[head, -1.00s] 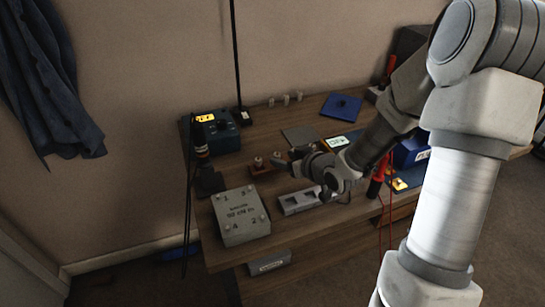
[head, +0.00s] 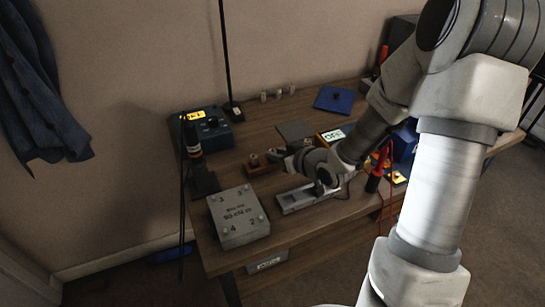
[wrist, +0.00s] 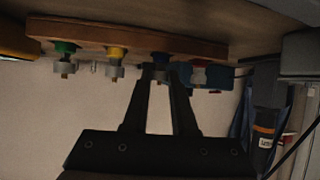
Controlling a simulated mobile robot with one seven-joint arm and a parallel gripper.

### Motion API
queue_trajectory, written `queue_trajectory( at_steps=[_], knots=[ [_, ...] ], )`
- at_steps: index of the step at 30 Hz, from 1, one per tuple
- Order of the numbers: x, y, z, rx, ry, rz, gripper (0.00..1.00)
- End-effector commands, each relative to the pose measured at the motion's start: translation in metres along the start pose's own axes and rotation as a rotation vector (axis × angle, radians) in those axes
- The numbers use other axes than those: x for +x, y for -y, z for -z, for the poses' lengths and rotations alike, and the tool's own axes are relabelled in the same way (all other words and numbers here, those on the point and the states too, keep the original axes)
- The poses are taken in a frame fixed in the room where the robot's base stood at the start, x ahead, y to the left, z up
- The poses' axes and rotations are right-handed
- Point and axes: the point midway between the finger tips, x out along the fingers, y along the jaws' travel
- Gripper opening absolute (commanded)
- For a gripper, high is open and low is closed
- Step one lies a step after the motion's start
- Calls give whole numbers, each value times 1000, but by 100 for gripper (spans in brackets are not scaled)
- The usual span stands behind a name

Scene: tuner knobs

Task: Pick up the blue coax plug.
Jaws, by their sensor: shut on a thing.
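In the wrist view a wooden strip (wrist: 130,34) runs across the top, with a row of metal-ended coax plugs on it. The green plug (wrist: 64,50) and the yellow plug (wrist: 115,56) are left of my fingers. The blue plug (wrist: 160,58) is at my fingertips, partly hidden by them. A red plug (wrist: 198,68) is to its right. My gripper (wrist: 160,72) is shut on the blue plug, which still appears to be against the strip. In the head view my gripper (head: 287,160) is beside the small wooden strip (head: 258,168), and the plug is too small to make out.
A grey box with numbered terminals (head: 238,216) stands at the table's front left. A grey metal tray (head: 296,200) lies beneath my wrist. A blue instrument (head: 208,130) and a thin black pole (head: 227,60) stand behind. Red probes (head: 378,170) are at right.

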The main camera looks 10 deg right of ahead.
Motion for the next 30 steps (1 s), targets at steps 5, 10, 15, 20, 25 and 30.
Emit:
queue_trajectory(
  at_steps=[5, 10, 15, 20, 25, 30],
  knots=[
    [0, 0, 0, 0, 0, 0, 0],
    [0, 0, 0, 0, 0, 0, 0],
    [-2, 0, 3, -1, -1, 0, 0],
    [-9, 0, 18, -3, -2, -1, 0],
    [-25, -6, 44, -1, -2, -3, 0],
    [-38, -40, 59, 1, -2, -5, 0]
  ],
)
